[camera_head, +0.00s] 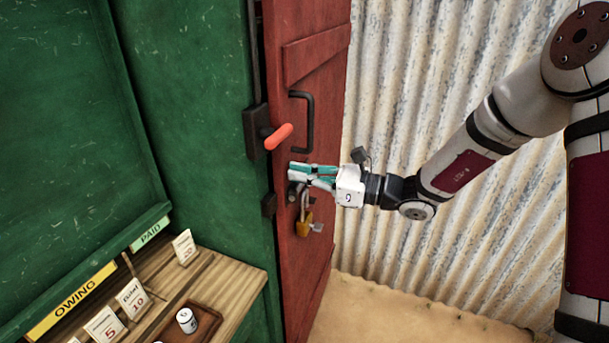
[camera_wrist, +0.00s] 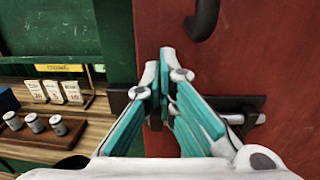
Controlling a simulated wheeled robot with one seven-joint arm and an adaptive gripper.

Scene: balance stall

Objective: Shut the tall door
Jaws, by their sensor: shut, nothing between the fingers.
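The tall red door (camera_head: 320,70) stands beside the green stall wall, with a dark strip along its left edge; I cannot tell whether it is fully closed. It also fills the right of the wrist view (camera_wrist: 250,60). A black pull handle (camera_head: 308,122) is on its face. A lever with an orange grip (camera_head: 279,136) sits on a dark plate at the green post. A brass padlock (camera_head: 304,224) hangs from the door's hardware below. My gripper (camera_head: 293,172) is shut and empty, its tips by the door's left edge, below the handle; contact is unclear. Its teal fingers fill the wrist view (camera_wrist: 165,60).
A wooden counter (camera_head: 235,285) at the lower left holds price cards (camera_head: 133,298) and a brown tray (camera_head: 205,325) with a white weight (camera_head: 186,320). Corrugated metal (camera_head: 430,60) stands behind my arm. Sandy ground (camera_head: 400,315) at the lower right is clear.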

